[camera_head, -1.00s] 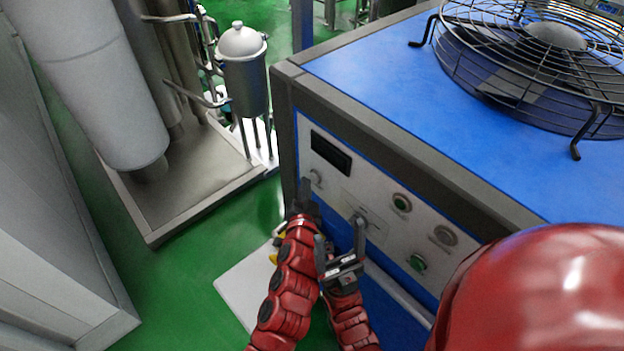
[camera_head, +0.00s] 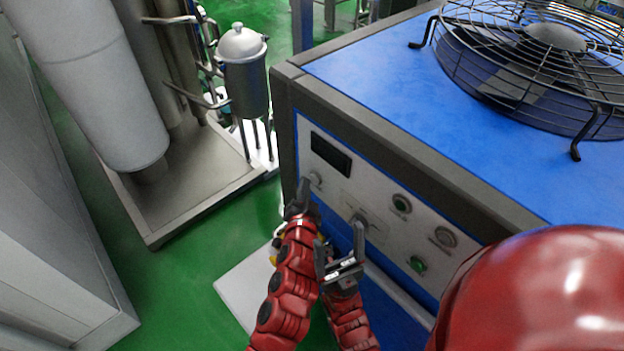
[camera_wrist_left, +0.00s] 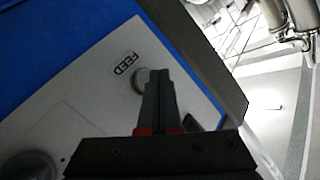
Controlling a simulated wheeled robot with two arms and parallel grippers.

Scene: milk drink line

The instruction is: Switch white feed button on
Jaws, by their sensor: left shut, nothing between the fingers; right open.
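The white feed button (camera_head: 316,179) is a small round knob on the grey panel, below the dark display. In the left wrist view the button (camera_wrist_left: 139,77) sits beside the FEED label (camera_wrist_left: 127,63), partly hidden behind my fingers. My left gripper (camera_head: 303,188) is shut and empty, its fingertips at the button's lower left; it also shows in the left wrist view (camera_wrist_left: 158,75). I cannot tell whether the tips touch the button. My right gripper (camera_head: 341,248) is open and empty, lower on the panel, close to the selector area.
The panel (camera_head: 375,195) belongs to a blue-topped machine (camera_head: 400,85) with a caged fan (camera_head: 540,50). A dark display (camera_head: 331,152), two green buttons (camera_head: 401,203) (camera_head: 417,264) and a grey knob (camera_head: 445,237) are on it. Green floor lies to the left.

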